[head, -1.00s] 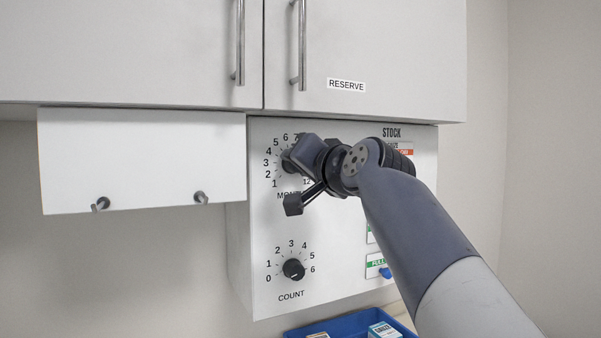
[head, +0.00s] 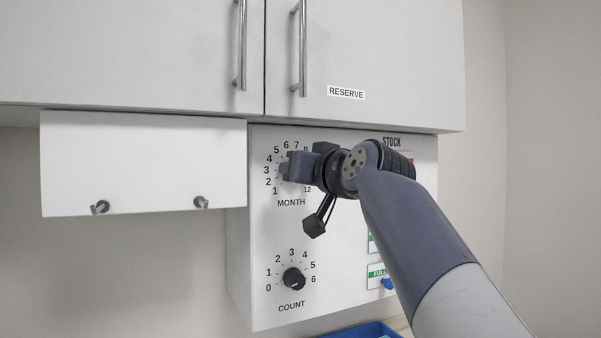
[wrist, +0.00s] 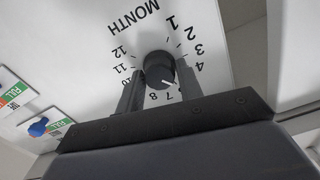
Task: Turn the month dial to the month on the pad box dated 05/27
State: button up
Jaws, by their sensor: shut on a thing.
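The month dial (wrist: 157,68) is a dark round knob on the white stock panel (head: 345,250), ringed by month numbers. My gripper (wrist: 159,74) is shut on it, one finger on each side. In the wrist view the knob's white mark points to the lower right, between the visible 4 and 7. A finger covers the numbers there, so I cannot read the exact month. In the head view my gripper (head: 286,170) hides most of the knob. The pad box dated 05/27 cannot be made out in any view now.
The count dial (head: 293,279) is below the month dial. A white cupboard (head: 380,60) marked RESERVE overhangs the panel. A white board with two pegs (head: 140,165) is at the left. A blue tray's edge (head: 368,330) shows at the bottom. Green labels with blue tabs (wrist: 38,127) are beside my gripper.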

jog(key=shift+f, duration=0.1)
jog(key=o, duration=1)
jog(key=b+v, duration=0.2)
jog(key=v, duration=0.8)
jog(key=shift+s+d, duration=0.15)
jog(key=shift+s, duration=0.25)
jog(key=shift+w, duration=0.1)
jog(key=p+x, duration=0.2)
jog(key=x, duration=0.8)
jog(key=shift+w, duration=0.3)
